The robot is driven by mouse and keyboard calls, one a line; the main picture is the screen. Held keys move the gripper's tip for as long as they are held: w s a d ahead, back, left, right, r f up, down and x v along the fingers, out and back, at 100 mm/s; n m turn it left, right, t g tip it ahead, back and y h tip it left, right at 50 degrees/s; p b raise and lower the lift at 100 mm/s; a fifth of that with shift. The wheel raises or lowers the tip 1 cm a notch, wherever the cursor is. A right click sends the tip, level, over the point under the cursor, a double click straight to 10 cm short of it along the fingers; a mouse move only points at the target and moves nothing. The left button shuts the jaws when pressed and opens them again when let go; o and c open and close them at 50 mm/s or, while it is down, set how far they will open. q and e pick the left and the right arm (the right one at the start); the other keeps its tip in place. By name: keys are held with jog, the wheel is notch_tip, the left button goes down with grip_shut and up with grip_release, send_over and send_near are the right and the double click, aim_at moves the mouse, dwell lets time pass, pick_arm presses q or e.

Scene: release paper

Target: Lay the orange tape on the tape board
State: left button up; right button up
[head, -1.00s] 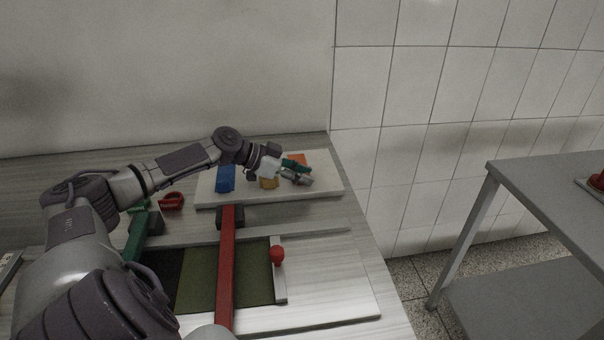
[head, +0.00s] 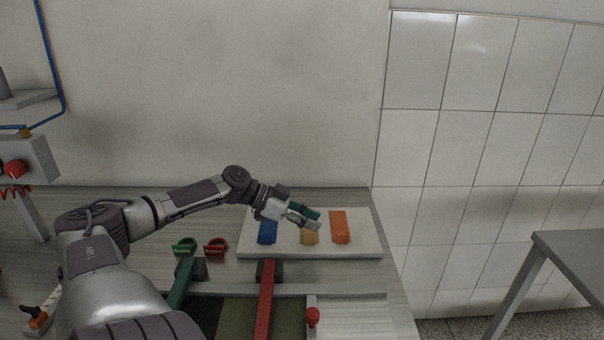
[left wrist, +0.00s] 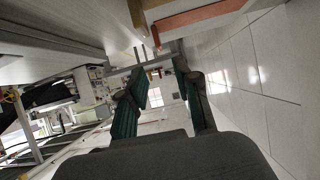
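The white tape board (head: 370,243) lies at the back of the worktable in the head view. The orange tape (head: 340,227) lies on its right part as a flat strip, beside the yellow strip (head: 309,237) and the blue strip (head: 267,232). My left gripper (head: 317,220) is above the board, just left of the orange tape and partly in front of the yellow strip. In the left wrist view its fingers (left wrist: 160,80) are apart, with nothing seen held. An orange-red strip (left wrist: 200,16) shows at the top there. My right gripper is not in view.
A green ring-handled item (head: 185,245) and a red one (head: 215,246) lie left of the board. A green bar (head: 180,283), a red bar (head: 266,300) and a red knob (head: 313,317) are in front. A grey table (head: 578,250) stands to the right.

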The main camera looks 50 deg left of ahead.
pick_arm(q)
jog(key=shift+v, duration=1.05)
